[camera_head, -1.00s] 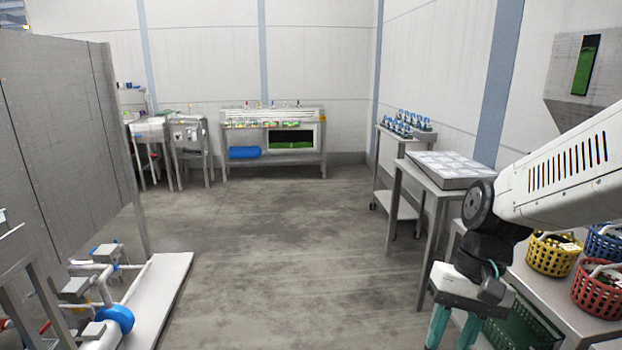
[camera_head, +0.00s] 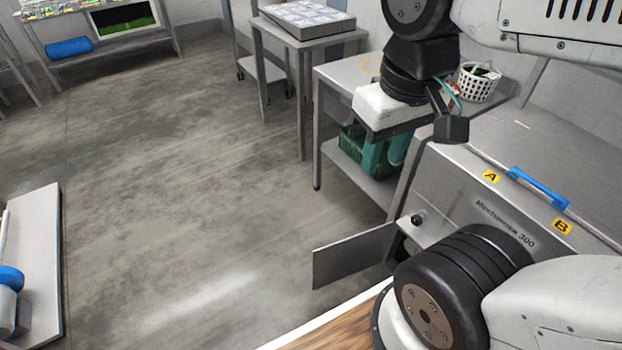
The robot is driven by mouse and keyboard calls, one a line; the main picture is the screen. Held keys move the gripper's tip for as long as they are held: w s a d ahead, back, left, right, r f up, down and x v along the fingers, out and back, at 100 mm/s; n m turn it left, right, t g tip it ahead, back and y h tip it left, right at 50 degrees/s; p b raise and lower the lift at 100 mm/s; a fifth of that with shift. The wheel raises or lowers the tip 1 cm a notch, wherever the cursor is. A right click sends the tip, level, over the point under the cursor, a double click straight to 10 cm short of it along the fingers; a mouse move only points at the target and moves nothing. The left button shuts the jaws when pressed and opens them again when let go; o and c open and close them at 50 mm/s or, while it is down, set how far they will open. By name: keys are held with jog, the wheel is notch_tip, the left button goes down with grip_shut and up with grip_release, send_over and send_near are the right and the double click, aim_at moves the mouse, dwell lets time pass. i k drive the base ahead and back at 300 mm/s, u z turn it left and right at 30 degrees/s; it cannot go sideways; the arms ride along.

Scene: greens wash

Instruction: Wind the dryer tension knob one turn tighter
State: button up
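A steel machine (camera_head: 470,190) with a sloped front stands at the right, with yellow A and B tags, a blue handle (camera_head: 539,187) and a name plate ending in 300. A small round black knob (camera_head: 418,220) sits on its left part. I cannot tell whether this machine is the dryer or this knob the tension knob.
A grey flat panel (camera_head: 350,257) juts left from the machine's lower part. Behind my gripper is a steel table (camera_head: 345,76) with a white basket (camera_head: 479,82) on top and a green crate (camera_head: 352,138) below. Open floor (camera_head: 190,170) lies left. A wooden edge (camera_head: 345,325) shows at the bottom.

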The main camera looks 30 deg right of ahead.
aim_at(416, 220)
jog(key=u, duration=0.95)
jog(key=i, duration=2.8)
jog(key=z, duration=4.25)
